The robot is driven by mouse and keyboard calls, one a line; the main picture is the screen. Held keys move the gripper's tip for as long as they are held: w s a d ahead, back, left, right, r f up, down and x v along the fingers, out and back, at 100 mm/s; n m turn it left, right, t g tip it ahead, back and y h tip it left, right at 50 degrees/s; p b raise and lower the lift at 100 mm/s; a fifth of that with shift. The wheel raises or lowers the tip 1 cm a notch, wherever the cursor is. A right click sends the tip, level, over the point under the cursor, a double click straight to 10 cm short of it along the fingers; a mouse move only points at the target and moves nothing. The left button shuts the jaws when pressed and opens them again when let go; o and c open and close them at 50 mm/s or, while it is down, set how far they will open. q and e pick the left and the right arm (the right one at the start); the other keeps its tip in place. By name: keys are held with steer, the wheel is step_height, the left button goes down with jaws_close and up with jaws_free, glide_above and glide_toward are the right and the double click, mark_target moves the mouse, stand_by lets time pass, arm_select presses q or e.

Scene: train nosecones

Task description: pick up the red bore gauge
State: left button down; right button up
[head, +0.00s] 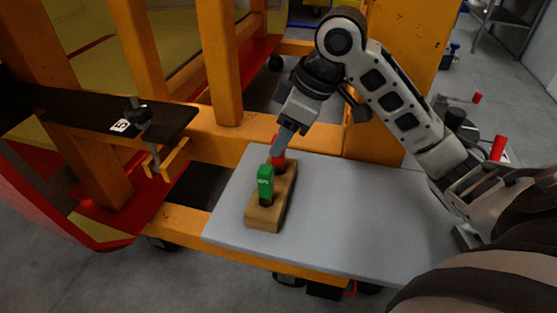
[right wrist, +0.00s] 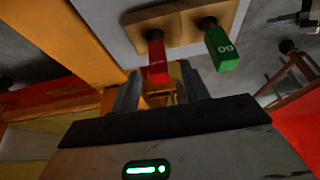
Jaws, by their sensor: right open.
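The red bore gauge (head: 279,158) stands in a wooden block (head: 263,217) on the grey table, behind the green bore gauge (head: 265,183). My right gripper (head: 284,143) is at the red gauge and partly hides it. In the right wrist view, the red gauge (right wrist: 157,62) shows at the mouth of my right gripper (right wrist: 157,80), between its two open fingers. Whether either finger touches it, I cannot tell. The green gauge (right wrist: 221,50) is just right of the fingers there. My left gripper is not in view.
The grey tabletop (head: 350,210) is clear to the right of the block. Orange frame posts (head: 220,60) rise behind the table. A dark plate with a clamp (head: 136,113) is at the left. Red-handled items (head: 498,148) stand beyond my right arm.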

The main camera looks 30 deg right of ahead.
mark_target(278, 162)
steer(key=x, duration=0.4)
steer(key=shift+w+f, duration=0.1)
steer(key=shift+f, duration=0.3)
jaws_close()
steer(key=shift+r, duration=0.1)
